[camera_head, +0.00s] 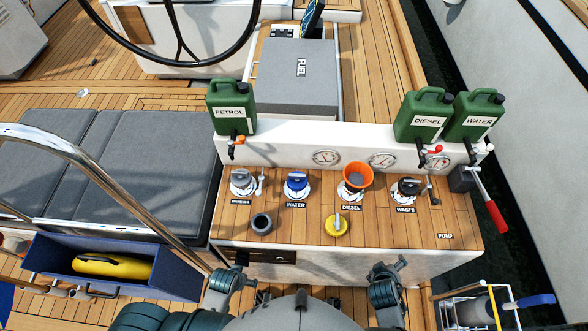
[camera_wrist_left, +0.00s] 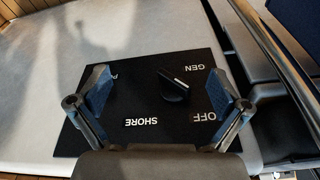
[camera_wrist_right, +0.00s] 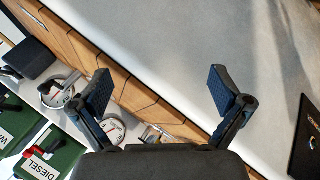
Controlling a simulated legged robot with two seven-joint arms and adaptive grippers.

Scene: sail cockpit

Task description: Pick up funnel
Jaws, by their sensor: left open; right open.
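The orange funnel (camera_head: 357,177) stands upright in the filler marked DIESEL on the wooden console top (camera_head: 300,228). Its lower end is hidden in the filler. My left gripper (camera_head: 234,274) is open and empty in front of the console's left part. In the left wrist view, its fingers (camera_wrist_left: 158,88) are spread before a black switch panel (camera_wrist_left: 135,90) marked SHORE, GEN and OFF. My right gripper (camera_head: 388,271) is open and empty near the console's front right. In the right wrist view, its fingers (camera_wrist_right: 163,88) are spread over a plain white surface. Neither gripper touches the funnel.
A yellow cap (camera_head: 337,226) and a dark grey ring-shaped cap (camera_head: 261,223) lie before the fillers. Capped WATER (camera_head: 296,184) and WASTE (camera_head: 406,190) fillers flank the funnel. Green PETROL (camera_head: 232,108), DIESEL (camera_head: 425,115) and WATER (camera_head: 474,117) cans stand behind. A red-handled pump lever (camera_head: 494,213) is at right.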

